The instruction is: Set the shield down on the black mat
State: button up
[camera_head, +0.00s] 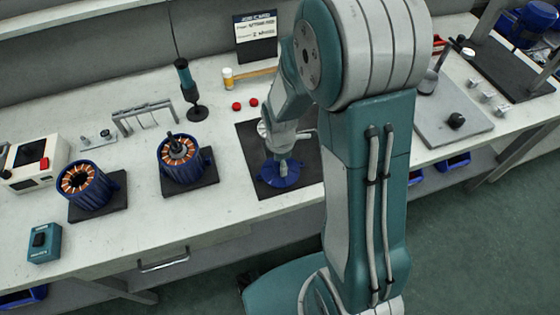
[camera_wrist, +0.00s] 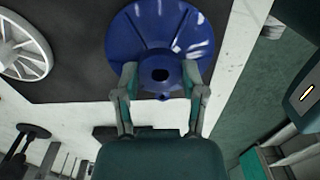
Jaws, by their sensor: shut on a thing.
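The shield (camera_head: 281,177) is a blue ribbed disc with a dark hole at its centre. In the wrist view the shield (camera_wrist: 136,40) fills the top middle. My gripper (camera_head: 283,163) is shut on its near rim or hub area, with one finger on each side in the wrist view (camera_wrist: 160,80). The shield is over the front part of the black mat (camera_head: 250,153); whether it touches the mat or hangs just above, I cannot tell. My arm hides the mat's right side in the head view.
A pale spoked wheel (camera_wrist: 24,46) lies on the mat beside the shield. Two blue-cased copper-wound stators (camera_head: 86,186) (camera_head: 181,158) stand on dark pads to the left. A teal-handled tool (camera_head: 187,85), a mallet (camera_head: 245,76) and red caps (camera_head: 237,106) are behind.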

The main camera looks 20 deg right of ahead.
jog(key=shift+f, duration=0.15)
jog(key=o, duration=1.3)
jog(key=shift+o, duration=0.4)
notch_tip(320, 180, up, 6)
dwell(0.6)
